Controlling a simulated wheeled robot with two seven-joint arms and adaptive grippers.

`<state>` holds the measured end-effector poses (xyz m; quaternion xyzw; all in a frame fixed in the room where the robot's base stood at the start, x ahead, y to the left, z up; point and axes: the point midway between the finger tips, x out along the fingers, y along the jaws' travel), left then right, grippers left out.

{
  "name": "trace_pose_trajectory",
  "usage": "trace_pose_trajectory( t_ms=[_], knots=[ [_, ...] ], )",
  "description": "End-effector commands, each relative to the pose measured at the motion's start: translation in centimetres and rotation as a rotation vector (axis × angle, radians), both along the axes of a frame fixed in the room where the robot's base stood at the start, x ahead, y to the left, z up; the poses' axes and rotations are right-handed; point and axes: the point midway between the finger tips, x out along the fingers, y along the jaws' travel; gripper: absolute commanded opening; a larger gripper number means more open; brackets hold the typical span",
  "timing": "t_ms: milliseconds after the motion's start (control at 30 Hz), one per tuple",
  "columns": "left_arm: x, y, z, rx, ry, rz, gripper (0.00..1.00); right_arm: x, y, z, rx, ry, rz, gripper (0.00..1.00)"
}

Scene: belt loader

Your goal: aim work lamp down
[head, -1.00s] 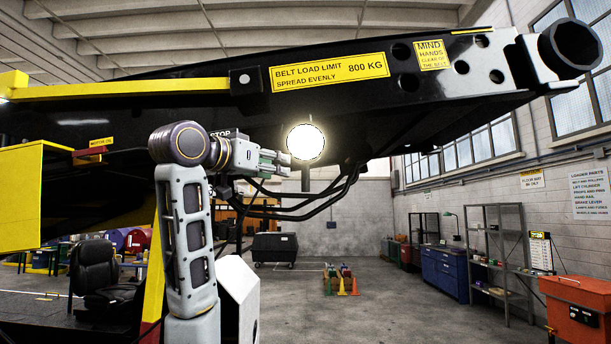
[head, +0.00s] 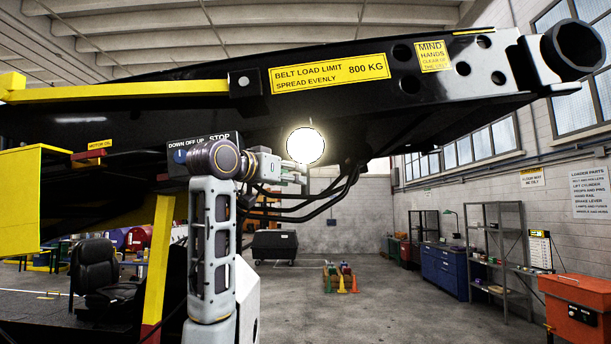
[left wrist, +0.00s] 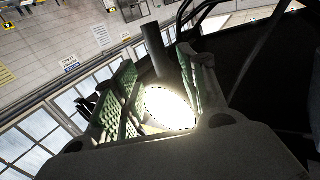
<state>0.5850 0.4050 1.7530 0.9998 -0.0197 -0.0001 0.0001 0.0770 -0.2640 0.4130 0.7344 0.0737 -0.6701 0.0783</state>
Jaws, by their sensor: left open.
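The work lamp (head: 305,146) is a bright round light under the black belt boom, facing the head camera. A short dark handle sticks out from it, clear in the left wrist view (left wrist: 154,50). My left gripper (head: 298,174) is just below and left of the lamp face. In the left wrist view its green-padded fingers (left wrist: 155,90) are apart, with the glowing lamp (left wrist: 170,108) and the handle showing between them. I cannot tell whether either finger touches the handle. My right gripper is not in view.
The black boom (head: 440,84) runs across above the lamp. Dark hoses (head: 325,202) hang behind and below my left gripper. A control box marked DOWN OFF UP STOP (head: 208,140) sits left of it. Metal shelves (head: 497,240) and an orange cabinet (head: 577,310) stand farther right.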

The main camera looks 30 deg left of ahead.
Motion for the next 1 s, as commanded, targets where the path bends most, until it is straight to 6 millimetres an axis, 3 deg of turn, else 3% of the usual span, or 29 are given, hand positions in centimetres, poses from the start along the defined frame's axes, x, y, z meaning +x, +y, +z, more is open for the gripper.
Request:
trace_pose_trajectory(
  t_ms=[500,1000],
  knots=[
    [6.2,-0.3,0.1,0.000,0.002,0.000,0.42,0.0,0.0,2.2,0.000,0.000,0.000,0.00],
    [7.2,-0.3,0.0,0.000,0.000,0.000,0.42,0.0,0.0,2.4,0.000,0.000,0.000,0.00]
  ],
)
